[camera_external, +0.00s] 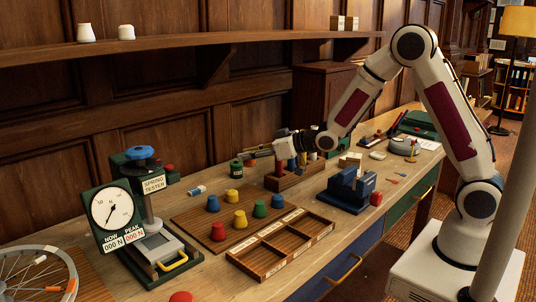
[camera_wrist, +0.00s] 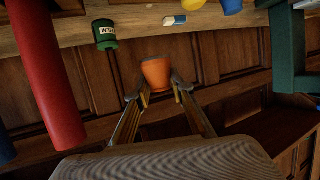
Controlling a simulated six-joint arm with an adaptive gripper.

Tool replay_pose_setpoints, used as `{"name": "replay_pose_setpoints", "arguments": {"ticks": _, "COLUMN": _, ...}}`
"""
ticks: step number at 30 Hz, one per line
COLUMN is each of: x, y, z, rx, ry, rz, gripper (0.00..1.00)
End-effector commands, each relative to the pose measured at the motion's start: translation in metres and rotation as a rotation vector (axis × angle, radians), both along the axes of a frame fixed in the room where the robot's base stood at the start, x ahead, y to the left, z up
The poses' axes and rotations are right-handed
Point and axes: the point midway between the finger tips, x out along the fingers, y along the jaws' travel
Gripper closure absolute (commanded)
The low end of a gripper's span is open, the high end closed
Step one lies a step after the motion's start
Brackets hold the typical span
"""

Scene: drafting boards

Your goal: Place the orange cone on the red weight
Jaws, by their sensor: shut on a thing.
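My gripper (camera_wrist: 160,90) is shut on the orange cone (camera_wrist: 156,73), which sits between the fingertips in the wrist view. In the external view my gripper (camera_external: 258,153) points left, above the table near the wooden rack; the cone is hard to make out there. A red tapered piece (camera_external: 218,231) stands on the brown board, and a red cylinder (camera_external: 280,168) stands in the rack. That cylinder appears large at left in the wrist view (camera_wrist: 45,75). I cannot tell for certain which red piece is the red weight.
A green labelled canister (camera_external: 236,169) stands close below my gripper. The spring tester (camera_external: 148,222) is at left. A wooden tray (camera_external: 262,270) lies in front. A blue vise-like block (camera_external: 350,190) is at right.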

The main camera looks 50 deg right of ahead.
Motion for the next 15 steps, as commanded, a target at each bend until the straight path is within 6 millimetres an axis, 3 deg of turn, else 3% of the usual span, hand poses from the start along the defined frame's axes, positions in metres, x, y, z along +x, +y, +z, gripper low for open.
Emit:
{"name": "replay_pose_setpoints", "arguments": {"ticks": 10, "x": 0.000, "y": 0.002, "z": 0.000, "rx": 0.000, "ry": 0.000, "rz": 0.003, "gripper": 0.98}}
{"name": "replay_pose_setpoints", "arguments": {"ticks": 15, "x": -0.004, "y": 0.016, "z": -0.001, "rx": 0.000, "ry": 0.000, "rz": 0.024, "gripper": 0.98}}
